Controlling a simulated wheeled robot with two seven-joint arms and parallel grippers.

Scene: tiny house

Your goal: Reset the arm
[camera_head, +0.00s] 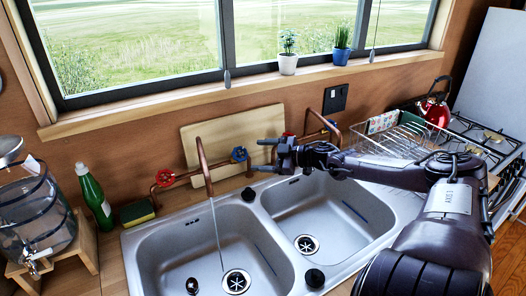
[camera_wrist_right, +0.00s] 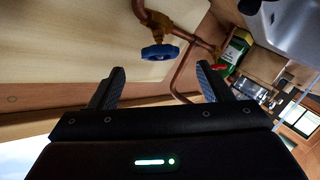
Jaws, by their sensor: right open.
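My right arm reaches in from the right over the double sink in the head view. My right gripper (camera_head: 268,155) is held near the back rim of the sink, pointing left, close to the blue tap handle (camera_head: 239,154). In the right wrist view its two fingers (camera_wrist_right: 160,88) stand wide apart with nothing between them. The blue handle (camera_wrist_right: 160,52) shows beyond the fingers, in front of the wooden board (camera_wrist_right: 60,45). My left gripper does not show in either view.
Water runs from the copper tap (camera_head: 203,160) into the left basin (camera_head: 200,255). A green bottle (camera_head: 94,196) and glass dispenser (camera_head: 35,215) stand at left. The dish rack (camera_head: 400,138), red kettle (camera_head: 434,110) and stove (camera_head: 480,135) are at right. Potted plants (camera_head: 288,63) stand on the sill.

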